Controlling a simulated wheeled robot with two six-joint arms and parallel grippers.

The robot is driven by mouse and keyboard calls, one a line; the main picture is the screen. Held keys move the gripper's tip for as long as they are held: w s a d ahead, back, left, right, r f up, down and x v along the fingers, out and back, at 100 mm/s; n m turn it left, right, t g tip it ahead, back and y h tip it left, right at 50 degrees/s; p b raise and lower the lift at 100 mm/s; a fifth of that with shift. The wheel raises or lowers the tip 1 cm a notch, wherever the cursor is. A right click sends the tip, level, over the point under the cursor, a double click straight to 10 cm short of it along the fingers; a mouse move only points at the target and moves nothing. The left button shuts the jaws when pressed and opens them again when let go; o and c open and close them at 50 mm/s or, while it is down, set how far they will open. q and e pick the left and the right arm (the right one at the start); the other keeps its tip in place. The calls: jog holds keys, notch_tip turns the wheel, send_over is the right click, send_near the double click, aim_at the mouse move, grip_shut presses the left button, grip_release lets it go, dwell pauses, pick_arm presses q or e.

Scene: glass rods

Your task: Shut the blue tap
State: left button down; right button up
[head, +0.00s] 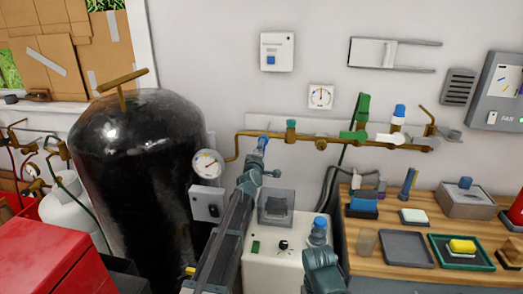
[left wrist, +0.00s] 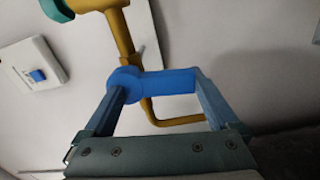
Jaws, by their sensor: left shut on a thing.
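The blue tap (head: 263,141) sits at the left end of the brass pipe (head: 340,143) on the wall. In the left wrist view its blue handle (left wrist: 168,82) lies crosswise to the pipe (left wrist: 120,28). My left gripper (head: 258,158) is shut on this handle. In the left wrist view its fingers (left wrist: 163,88) press on the handle's two ends. My right gripper (head: 322,268) is at the bottom of the head view, away from the pipe, and its jaws cannot be made out.
A teal tap (head: 291,128), a green tap (head: 360,120) and a white tap with blue top (head: 398,118) share the pipe. A black tank (head: 135,150) with a gauge (head: 207,163) stands at left. A wooden bench (head: 400,270) with small items is at right.

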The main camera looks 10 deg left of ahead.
pick_arm(q)
jog(key=shift+d+n, duration=0.2)
jog(key=shift+n, duration=0.5)
pick_arm(e)
jog(key=shift+d, duration=0.25)
jog(key=shift+f, duration=0.1)
pick_arm(q)
grip_release()
jog(key=shift+s, duration=0.1)
jog(key=s, duration=1.3)
jog(key=shift+s+d, duration=0.2)
jog(key=shift+s, duration=0.15)
jog(key=shift+w, duration=0.15)
